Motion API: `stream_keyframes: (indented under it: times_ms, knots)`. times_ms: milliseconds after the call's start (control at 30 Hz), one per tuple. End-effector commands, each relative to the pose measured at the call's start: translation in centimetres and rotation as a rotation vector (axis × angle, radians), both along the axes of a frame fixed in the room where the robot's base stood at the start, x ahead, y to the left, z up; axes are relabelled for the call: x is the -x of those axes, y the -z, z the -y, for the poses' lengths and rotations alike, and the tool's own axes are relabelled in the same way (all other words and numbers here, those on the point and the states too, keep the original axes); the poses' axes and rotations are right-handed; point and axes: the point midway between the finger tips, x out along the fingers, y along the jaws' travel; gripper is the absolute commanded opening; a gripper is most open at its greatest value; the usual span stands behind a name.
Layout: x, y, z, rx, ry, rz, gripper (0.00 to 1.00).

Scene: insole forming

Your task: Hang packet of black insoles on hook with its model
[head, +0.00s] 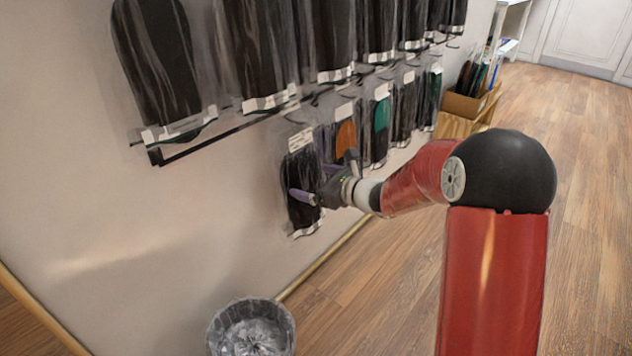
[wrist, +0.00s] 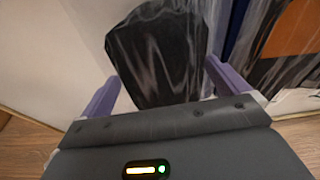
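A packet of black insoles (head: 302,185) hangs against the wall at the near end of the lower row, with a white label at its top. It also shows in the wrist view (wrist: 158,50), upside down to the camera, its rounded end between my fingers. My gripper (head: 318,184) is at the packet, its purple fingers spread wide; they also show in the wrist view (wrist: 160,85). The fingers stand beside the packet's two edges, with small gaps visible. Whether they touch the packet is unclear. The packet's hook is hidden.
Larger black insole packets (head: 158,62) hang in the upper row. A packet with an orange insole (head: 345,136) and one with a green insole (head: 381,128) hang just right of my gripper. A lined bin (head: 251,330) stands on the floor below. A cardboard box (head: 466,106) is farther back.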

Motion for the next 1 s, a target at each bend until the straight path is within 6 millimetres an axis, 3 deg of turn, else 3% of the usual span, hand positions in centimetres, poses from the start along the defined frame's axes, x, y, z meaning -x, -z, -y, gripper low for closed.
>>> stream_keyframes:
  times_ms: [267, 767, 867, 1000]
  knots:
    - [0.2, -0.1, 0.3, 0.001, 0.001, 0.000, 1.00]
    - [4.5, -2.0, 5.6, 0.004, -0.002, 0.003, 1.00]
    - [5.9, -2.9, 5.4, 0.050, -0.046, 0.035, 1.00]
    - [10.7, -5.5, 4.2, 0.258, -0.231, 0.170, 1.00]
